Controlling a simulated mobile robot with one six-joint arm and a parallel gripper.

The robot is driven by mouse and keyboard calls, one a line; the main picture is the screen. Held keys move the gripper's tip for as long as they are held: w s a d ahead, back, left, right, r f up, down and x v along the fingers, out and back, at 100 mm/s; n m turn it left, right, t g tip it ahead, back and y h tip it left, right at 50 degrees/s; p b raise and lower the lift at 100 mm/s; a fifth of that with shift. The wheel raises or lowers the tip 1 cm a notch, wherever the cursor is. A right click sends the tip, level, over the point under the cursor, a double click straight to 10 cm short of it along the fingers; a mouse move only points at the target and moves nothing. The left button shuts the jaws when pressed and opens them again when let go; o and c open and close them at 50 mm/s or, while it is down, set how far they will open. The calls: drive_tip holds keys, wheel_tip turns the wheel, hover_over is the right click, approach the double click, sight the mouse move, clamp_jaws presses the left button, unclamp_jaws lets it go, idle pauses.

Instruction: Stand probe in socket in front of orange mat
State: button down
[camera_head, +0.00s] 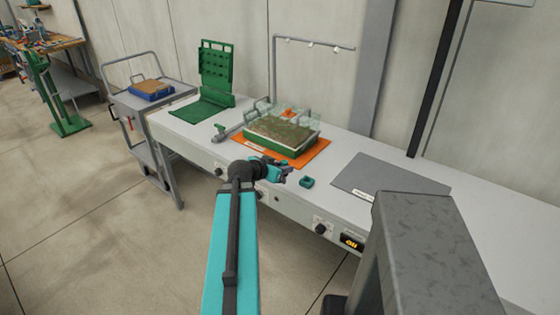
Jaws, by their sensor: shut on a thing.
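My gripper (285,174) is over the front part of the bench, in front of the orange mat (318,157). It is shut on a small dark thing, taken as the probe; the jaws mostly hide it, and its tilt cannot be told. A small dark green block (307,182), which looks like the socket, sits on the bench just right of the gripper, in front of the mat. The gripper appears apart from this block.
A green-framed tray (294,152) of brown material with clear lids stands on the mat. A green rack (215,72), a small green-handled tool (219,129) and a grey mat (388,176) are also on the bench. A cart (130,106) stands at the left.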

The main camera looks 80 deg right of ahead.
drive_tip(key=shift+d+r, duration=0.1)
drive_tip(key=shift+d, duration=0.25)
drive_tip(key=shift+w+d+p, duration=0.15)
drive_tip(key=shift+d+p, duration=0.15)
drive_tip(key=w+d+f+p, duration=0.1)
drive_tip(key=d+p, duration=0.3)
drive_tip(key=d, duration=0.7)
drive_tip(key=shift+w+f, duration=0.15)
drive_tip(key=shift+w, duration=0.7)
drive_tip(key=shift+d, duration=0.1)
drive_tip(key=shift+w+d+f+p, duration=0.1)
drive_tip(key=shift+d+f+p, duration=0.05)
drive_tip(key=shift+f+p, duration=0.6)
drive_tip(key=shift+d+f+p, duration=0.15)
drive_tip(key=shift+f+p, duration=0.35)
drive_tip(key=shift+f, duration=0.55)
drive_tip(key=shift+f+b, duration=0.15)
drive_tip(key=shift+b, duration=0.15)
